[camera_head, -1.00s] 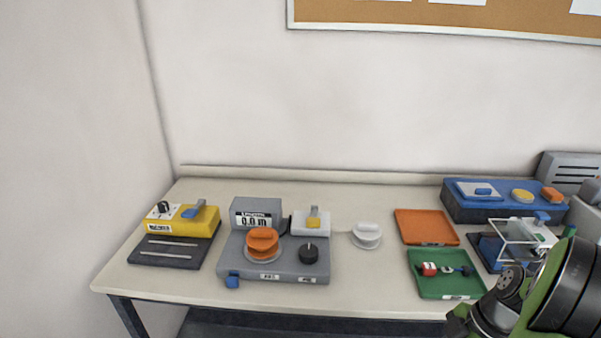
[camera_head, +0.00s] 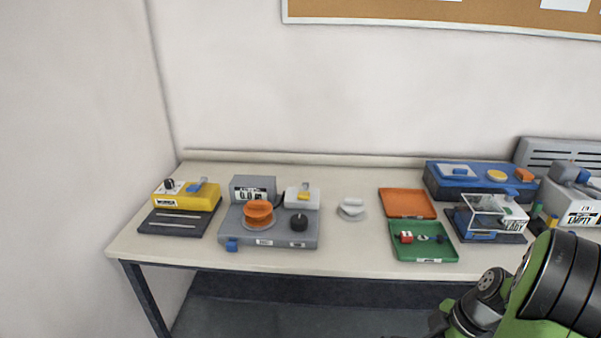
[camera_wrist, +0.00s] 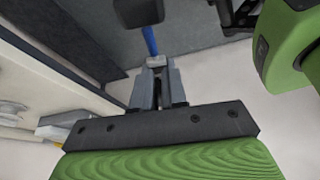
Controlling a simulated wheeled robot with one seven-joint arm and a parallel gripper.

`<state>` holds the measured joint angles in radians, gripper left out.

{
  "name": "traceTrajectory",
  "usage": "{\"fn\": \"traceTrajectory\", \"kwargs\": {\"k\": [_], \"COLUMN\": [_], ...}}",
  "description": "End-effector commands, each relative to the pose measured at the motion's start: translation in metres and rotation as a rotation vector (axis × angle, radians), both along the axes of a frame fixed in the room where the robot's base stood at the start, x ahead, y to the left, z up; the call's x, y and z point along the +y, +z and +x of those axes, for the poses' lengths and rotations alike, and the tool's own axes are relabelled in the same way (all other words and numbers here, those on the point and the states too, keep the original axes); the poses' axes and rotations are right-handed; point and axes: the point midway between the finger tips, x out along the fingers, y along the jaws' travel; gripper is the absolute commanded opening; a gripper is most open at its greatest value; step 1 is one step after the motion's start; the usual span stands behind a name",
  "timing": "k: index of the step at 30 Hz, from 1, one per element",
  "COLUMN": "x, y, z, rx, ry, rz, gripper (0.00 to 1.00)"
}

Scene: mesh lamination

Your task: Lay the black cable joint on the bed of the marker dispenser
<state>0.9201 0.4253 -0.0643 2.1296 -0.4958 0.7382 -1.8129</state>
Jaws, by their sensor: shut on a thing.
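My gripper (camera_wrist: 157,78) is shut in the wrist view on a piece with a thin blue length (camera_wrist: 150,40) and a dark block at its far end, which I take for the black cable joint (camera_wrist: 138,12). The block is cut by the top edge, and the held part is mostly hidden between the fingers. It hangs over grey floor, away from the table. The marker dispenser (camera_head: 187,196) is the yellow unit at the table's left end in the head view. Its dark flat bed (camera_head: 172,224) lies in front, with two pale lines and nothing on it.
On the table (camera_head: 345,252) stand a grey machine with an orange spool (camera_head: 258,213), a white spool (camera_head: 352,208), an orange tray (camera_head: 406,196), a green tray (camera_head: 424,254) with small parts, a blue unit (camera_head: 470,172) and a clear-guarded device (camera_head: 495,216). Open floor lies before the table.

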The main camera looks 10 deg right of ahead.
Motion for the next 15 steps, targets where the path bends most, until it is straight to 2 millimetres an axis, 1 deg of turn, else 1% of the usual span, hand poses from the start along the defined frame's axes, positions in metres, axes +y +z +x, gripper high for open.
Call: {"fn": "traceTrajectory", "kwargs": {"k": [8,11,14,15], "x": [0.026,0.041,0.064,0.074], "y": [-0.025,-0.037,-0.052,-0.058], "z": [0.039,0.056,0.075,0.084], "rx": [0.003,0.005,0.008,0.008], "ry": [-0.240,-0.358,-0.504,-0.573], "rz": [0.001,0.001,0.000,0.000], "gripper": [0.00,0.00,0.00,0.00]}}
